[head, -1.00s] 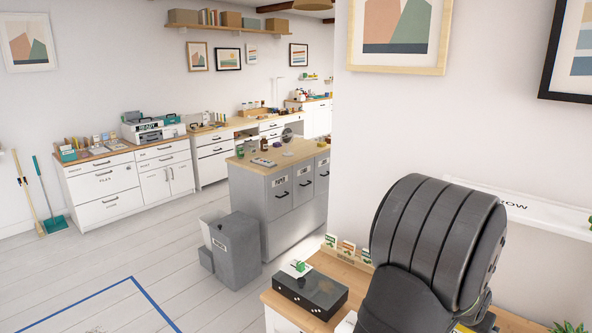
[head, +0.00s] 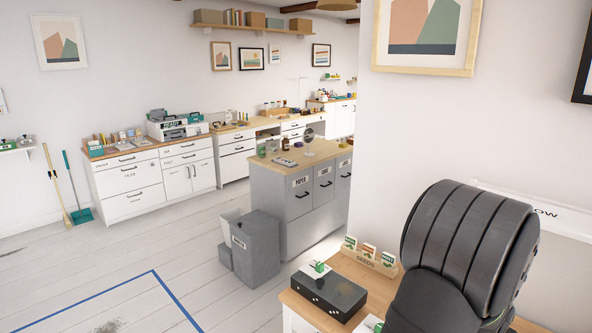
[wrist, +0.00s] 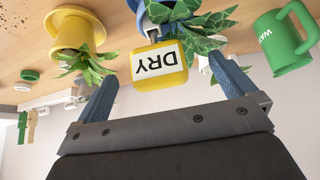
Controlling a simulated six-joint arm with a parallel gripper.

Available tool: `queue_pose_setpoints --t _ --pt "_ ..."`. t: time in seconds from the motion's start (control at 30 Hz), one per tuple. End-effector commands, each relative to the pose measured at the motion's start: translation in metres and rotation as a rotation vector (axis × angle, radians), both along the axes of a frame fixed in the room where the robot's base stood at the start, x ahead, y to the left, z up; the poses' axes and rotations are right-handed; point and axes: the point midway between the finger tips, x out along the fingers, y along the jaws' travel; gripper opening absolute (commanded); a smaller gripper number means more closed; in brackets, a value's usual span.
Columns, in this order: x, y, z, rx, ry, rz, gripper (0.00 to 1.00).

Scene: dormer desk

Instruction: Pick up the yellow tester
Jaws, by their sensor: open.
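The yellow tester (wrist: 159,66) shows in the wrist view, with a white face reading "DRY" upside down in the picture. Its top end meets a blue pot (wrist: 178,10) with a leafy plant; I cannot tell how far it goes in. My gripper (wrist: 160,76) is open, with one blue finger on each side of the tester in the picture. Gaps show between the fingers and the tester, and nothing is held. The head view shows only my dark arm in front of the desk; the tester and gripper are hidden there.
A yellow pot (wrist: 75,30) with a plant stands to the left in the wrist view, and a green watering can (wrist: 284,40) to the right. In the head view, a black box (head: 328,293) and a seed packet holder (head: 371,258) stand on the wooden desk.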

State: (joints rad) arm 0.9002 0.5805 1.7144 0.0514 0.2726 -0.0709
Motion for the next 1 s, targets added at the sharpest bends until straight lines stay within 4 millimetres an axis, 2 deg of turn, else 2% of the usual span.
queue_pose_setpoints --t 0.37,0.47,0.77,0.87,1.0 --pt "0.0 0.0 0.0 0.0 0.0 0.0 1.0" --pt "0.0 0.0 0.0 0.0 0.0 0.0 0.8" --pt "0.0 0.0 0.003 0.001 0.001 0.0 0.8" --pt "0.0 0.003 0.017 0.01 0.006 0.001 0.8" --pt "-0.006 0.013 0.06 0.044 0.032 0.005 0.8"
